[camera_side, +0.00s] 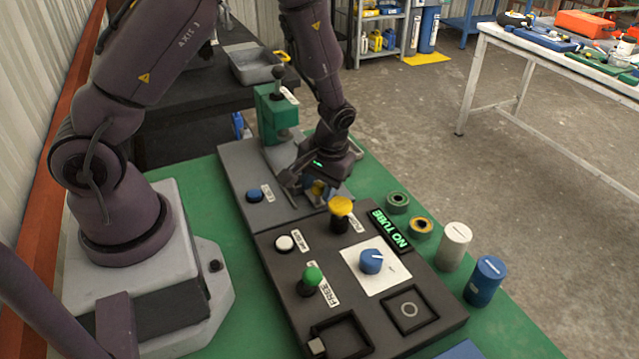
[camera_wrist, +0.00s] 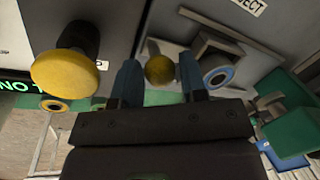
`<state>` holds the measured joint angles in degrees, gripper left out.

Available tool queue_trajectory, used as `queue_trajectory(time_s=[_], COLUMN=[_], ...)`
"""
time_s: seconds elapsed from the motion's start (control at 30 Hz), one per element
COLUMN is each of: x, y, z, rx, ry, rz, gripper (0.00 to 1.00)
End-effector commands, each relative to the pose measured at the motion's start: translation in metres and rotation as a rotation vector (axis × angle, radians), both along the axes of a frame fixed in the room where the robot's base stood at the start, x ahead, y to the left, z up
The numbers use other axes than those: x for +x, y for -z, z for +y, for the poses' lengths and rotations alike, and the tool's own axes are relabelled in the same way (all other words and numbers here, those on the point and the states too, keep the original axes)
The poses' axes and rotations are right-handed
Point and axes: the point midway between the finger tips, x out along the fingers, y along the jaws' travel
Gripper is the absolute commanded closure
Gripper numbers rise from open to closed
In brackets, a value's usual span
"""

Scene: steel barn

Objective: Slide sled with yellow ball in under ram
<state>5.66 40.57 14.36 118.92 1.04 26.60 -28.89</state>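The sled's yellow ball (camera_wrist: 160,69) shows in the wrist view between the two fingers of my gripper (camera_wrist: 160,82). The fingers are apart, with a small gap visible on the ball's right; contact on the left is unclear. The sled's grey plate and raised block (camera_wrist: 213,52) lie just beyond, with a blue-ringed part in the block. In the side view my gripper (camera_side: 305,187) is low over the grey panel and partly hides the ball (camera_side: 319,187) and sled.
A yellow mushroom button (camera_side: 341,207) stands close in front of my gripper. Ringed parts and a blue cylinder (camera_side: 485,281) stand on the right.

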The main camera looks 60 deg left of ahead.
Motion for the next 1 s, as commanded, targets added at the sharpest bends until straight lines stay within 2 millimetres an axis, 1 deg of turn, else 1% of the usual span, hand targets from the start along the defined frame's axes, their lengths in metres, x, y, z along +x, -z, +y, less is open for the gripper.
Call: queue_trajectory(time_s=[0.03,0.13,0.17,0.27,0.37,0.6,0.7,0.8,1.0], x=[0.000,0.000,0.000,0.000,0.000,0.000,0.000,0.000,0.000], y=[0.000,0.000,0.000,0.000,0.000,0.000,0.000,0.000,-0.001], z=[0.000,0.000,0.000,0.001,0.013,0.073,0.092,0.102,0.107], rx=[0.000,0.000,0.000,0.000,0.000,0.001,0.000,0.000,0.004], ry=[0.000,0.000,0.000,-0.001,-0.006,-0.010,-0.008,-0.004,-0.002], rz=[0.000,0.000,0.000,0.000,0.000,-0.002,0.000,0.000,0.000], gripper=[0.73,0.96,1.00,1.00,1.00,1.00,1.00,1.00,1.00])
